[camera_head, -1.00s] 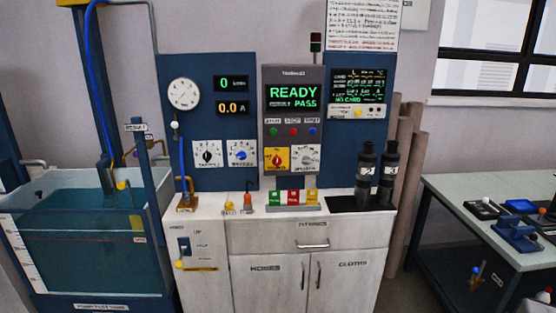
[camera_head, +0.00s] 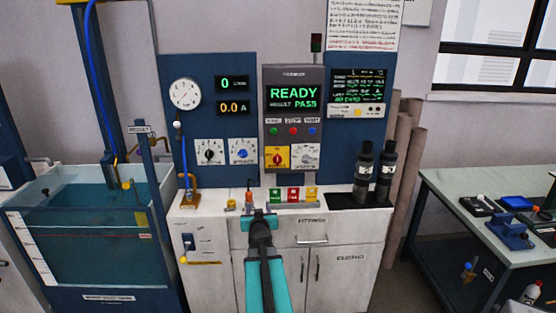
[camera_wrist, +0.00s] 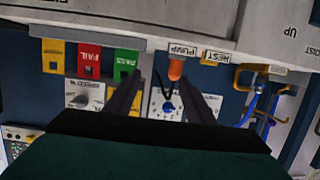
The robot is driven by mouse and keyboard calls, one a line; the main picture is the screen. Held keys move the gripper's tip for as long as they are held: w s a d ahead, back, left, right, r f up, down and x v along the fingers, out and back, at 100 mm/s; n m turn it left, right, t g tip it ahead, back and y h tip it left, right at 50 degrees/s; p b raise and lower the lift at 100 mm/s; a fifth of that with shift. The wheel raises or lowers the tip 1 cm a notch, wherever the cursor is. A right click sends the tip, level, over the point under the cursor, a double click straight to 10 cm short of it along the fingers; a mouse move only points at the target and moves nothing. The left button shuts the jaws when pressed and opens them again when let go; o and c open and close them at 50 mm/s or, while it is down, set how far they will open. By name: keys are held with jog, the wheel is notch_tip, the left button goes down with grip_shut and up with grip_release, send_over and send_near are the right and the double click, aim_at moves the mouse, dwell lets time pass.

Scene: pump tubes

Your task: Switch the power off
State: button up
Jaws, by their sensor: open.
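The console (camera_head: 291,75) reads READY and PASS in green. A red rotary knob on a yellow plate (camera_head: 277,156) sits low on the console, left of a white dial plate (camera_head: 305,156). It looks like a main switch, but its label is too small to read. My gripper (camera_head: 258,210) is low in front of the white cabinet's top edge, below and apart from the red knob. In the wrist view, which is upside down, my gripper (camera_wrist: 163,88) has its two dark fingers spread with nothing held. The red knob cannot be made out there.
Black bottles (camera_head: 364,165) stand right. A water tank (camera_head: 85,235) is left; a table (camera_head: 480,225) is right.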

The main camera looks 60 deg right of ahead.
aim_at(278, 159)
jog(key=s+d+r+h, duration=0.1)
jog(key=s+d+r, duration=0.1)
jog(key=r, duration=0.2)
jog(key=s+d+r, duration=0.2)
jog(key=r, duration=0.2)
jog(key=s+d+r+t+h+p, duration=0.1)
jog(key=d+r, duration=0.1)
jog(key=r, duration=0.3)
jog(key=shift+s+d+h, duration=0.3)
jog(key=shift+s+d, duration=0.1)
jog(key=shift+p+x, duration=0.7)
jog(key=shift+x, duration=6.2)
jog(key=c, duration=1.1)
jog(key=shift+o, duration=0.2)
